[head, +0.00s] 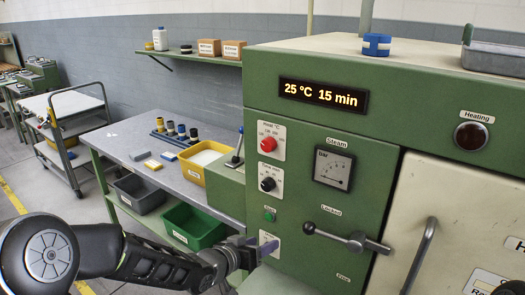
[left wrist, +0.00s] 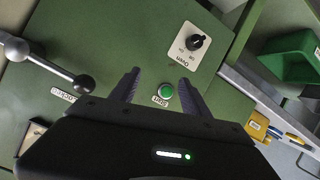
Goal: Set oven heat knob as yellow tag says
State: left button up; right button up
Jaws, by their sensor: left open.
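The green oven (head: 415,102) has a lit display (head: 323,95) reading "25 °C 15 min". On its front, a red knob (head: 267,144) on a white scale plate sits above a black knob (head: 267,184) on a similar plate; their small print is hard to read. My left gripper (head: 257,246) is open and empty, low before the panel, partly covering the lowest plate. In the left wrist view, its spread fingers (left wrist: 158,88) flank a green button (left wrist: 166,90), below a plate marked "Oven" with a black switch (left wrist: 195,42). I cannot make out a yellow tag.
A lever with a ball end (head: 340,238) juts out right of my gripper, near the door handle (head: 420,256). A side table (head: 140,140) holds a yellow bin (head: 195,173) and several spools. A green bin (head: 193,226) sits below.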

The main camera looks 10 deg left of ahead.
pick_arm(q)
notch_tip(320, 180, up, 11)
jog(key=w+a+m+t, duration=0.1)
jog(key=w+a+t, duration=0.1)
jog(key=m+t+h, duration=0.2)
jog(key=m, duration=0.1)
send_near(266, 147)
jog(key=shift+w+d+f, duration=0.1)
jog(key=shift+w+d, duration=0.2)
jog(key=p+x, duration=0.1)
jog(key=x, duration=0.7)
jog(key=shift+a, duration=0.2)
grip_shut()
